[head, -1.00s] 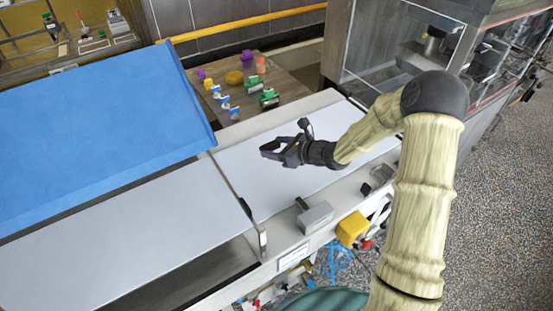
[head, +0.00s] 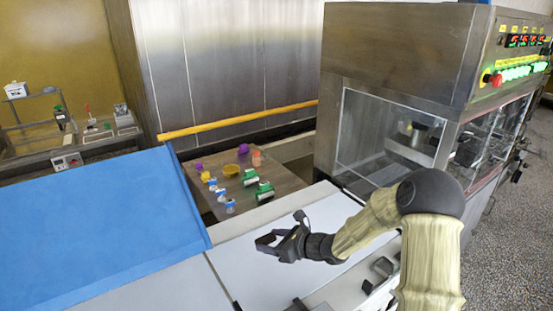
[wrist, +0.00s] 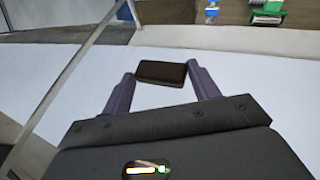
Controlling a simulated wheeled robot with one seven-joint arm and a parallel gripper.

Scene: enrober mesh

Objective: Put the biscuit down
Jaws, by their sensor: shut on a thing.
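My gripper (head: 268,241) is over the white belt surface (head: 335,212) in the head view. In the wrist view, its two purple fingers (wrist: 160,85) are closed on the sides of a dark brown rectangular biscuit (wrist: 161,73). The biscuit is held between the fingertips, with white surface visible around it. I cannot tell exactly how high it is above the surface. In the head view the biscuit is too small and dark to make out clearly.
A blue sheet-covered panel (head: 95,225) lies left of the belt. Behind stands a brown table (head: 210,207) with several small coloured items. A steel machine with a clear enclosure (head: 390,125) stands at right. A yellow rail (head: 240,119) runs along the back wall.

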